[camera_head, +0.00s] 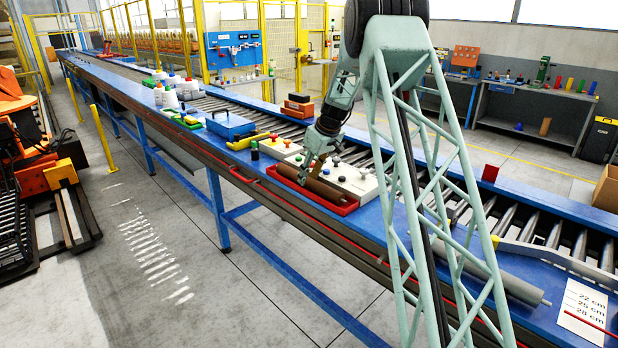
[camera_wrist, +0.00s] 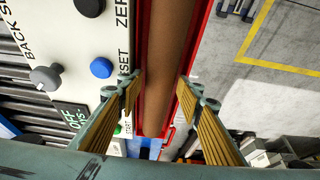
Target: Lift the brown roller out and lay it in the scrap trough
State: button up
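The brown roller (camera_head: 326,192) lies lengthwise in a long red trough (camera_head: 345,209) at the near edge of the blue line. In the wrist view the roller (camera_wrist: 166,45) runs up the picture between the red walls (camera_wrist: 197,45). My gripper (camera_head: 305,177) points down over the trough's left part. In the wrist view my gripper (camera_wrist: 160,84) is open, with one ribbed yellow finger on each side of the roller. Gaps show between the fingers and the roller. I cannot tell how far the fingertips reach down. The roller's far-left end is partly hidden by my gripper in the head view.
White control boxes with coloured knobs (camera_head: 350,178) stand right behind the trough. A blue case (camera_head: 230,124) and a yellow-handled tool (camera_head: 247,141) lie to the left. A grey roller (camera_head: 490,275) and a length card (camera_head: 583,308) lie at the right. The floor in front is clear.

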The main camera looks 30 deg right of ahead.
jog(key=shift+o, duration=1.4)
jog(key=shift+f, duration=0.1)
jog(key=v, duration=1.2)
dwell(0.5)
